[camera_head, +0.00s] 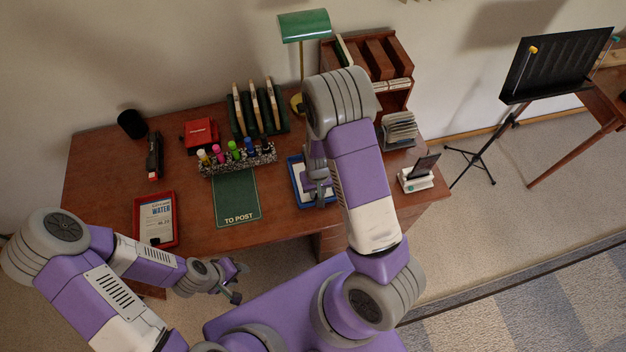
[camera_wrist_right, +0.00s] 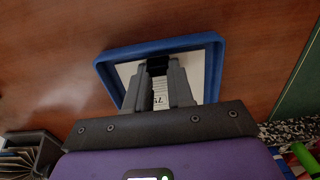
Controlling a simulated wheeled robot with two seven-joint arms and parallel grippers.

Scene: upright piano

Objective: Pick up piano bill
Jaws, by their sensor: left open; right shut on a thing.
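A blue tray (camera_head: 293,178) lies on the desk, partly hidden by my right arm; its rim also shows in the right wrist view (camera_wrist_right: 160,48). A pale paper (camera_wrist_right: 160,96) with print shows in the tray between my fingers. Its title is hidden, so I cannot read that it is the piano bill. My right gripper (camera_wrist_right: 159,68) reaches down into the tray, shut on this paper; it also shows in the head view (camera_head: 318,192). My left gripper (camera_head: 236,280) is open and empty in front of the desk.
A red tray (camera_head: 170,222) with a water bill (camera_head: 162,220) lies at the left. A green "TO POST" mat (camera_head: 236,196) lies beside the blue tray. Markers, a green lamp (camera_head: 304,25), a stapler (camera_head: 154,158) and a phone stand (camera_head: 416,180) are around.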

